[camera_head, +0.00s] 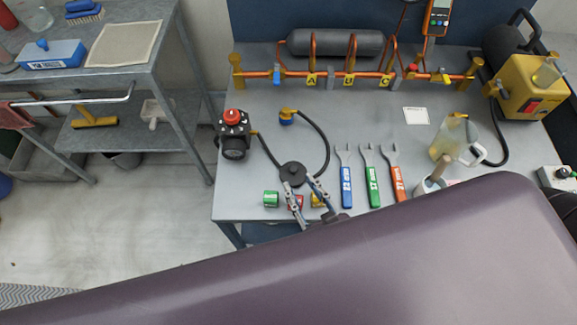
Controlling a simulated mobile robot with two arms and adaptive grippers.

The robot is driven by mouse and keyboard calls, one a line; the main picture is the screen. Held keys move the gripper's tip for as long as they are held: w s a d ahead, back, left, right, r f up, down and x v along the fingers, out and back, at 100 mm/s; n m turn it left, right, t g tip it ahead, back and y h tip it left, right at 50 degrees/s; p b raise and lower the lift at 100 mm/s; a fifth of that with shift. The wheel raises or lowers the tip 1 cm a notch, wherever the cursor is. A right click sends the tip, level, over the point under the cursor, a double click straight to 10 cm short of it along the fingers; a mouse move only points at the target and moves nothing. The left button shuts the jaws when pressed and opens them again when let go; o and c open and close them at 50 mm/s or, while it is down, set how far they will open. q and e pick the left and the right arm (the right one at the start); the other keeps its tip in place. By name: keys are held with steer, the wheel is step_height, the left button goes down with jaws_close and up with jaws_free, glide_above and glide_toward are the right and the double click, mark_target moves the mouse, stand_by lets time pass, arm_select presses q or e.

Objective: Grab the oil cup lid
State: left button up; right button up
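My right gripper (300,183) is at the front edge of the grey workbench. Its two fingers are spread, with the tips at or over the near side of a round black disc (292,172) joined to a black hose. I cannot tell whether they touch it. Behind the fingers are small coloured cylinders, a green one (271,199) and a red one (296,203). No part is clearly recognisable as the oil cup lid. A small clear cup (548,73) sits on the yellow pump (533,92) at the far right. My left gripper is not in view.
Blue (346,188), green (373,187) and red (397,184) wrenches lie right of my gripper. A jug of yellowish liquid (447,142) stands further right. A black gauge unit with a red knob (233,135) is at the left. A large purple surface blocks the lower right.

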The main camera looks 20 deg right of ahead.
mark_target(294, 170)
steer(key=shift+w, duration=0.65)
steer(key=shift+w+f, duration=0.15)
steer(key=shift+w, duration=0.05)
steer(key=shift+w+p, duration=0.35)
steer(key=shift+p, duration=0.15)
steer(key=p+x, duration=0.1)
steer(key=x, duration=0.2)
steer(key=shift+w+d, duration=0.2)
steer(key=shift+w+f, duration=0.3)
steer(key=shift+w, duration=0.15)
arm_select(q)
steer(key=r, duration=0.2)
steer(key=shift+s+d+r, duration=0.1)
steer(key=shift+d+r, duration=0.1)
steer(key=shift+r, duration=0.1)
arm_select(e)
steer(key=shift+a, duration=0.1)
steer(key=shift+c, duration=0.4)
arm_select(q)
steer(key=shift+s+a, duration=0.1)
arm_select(e)
jaws_close()
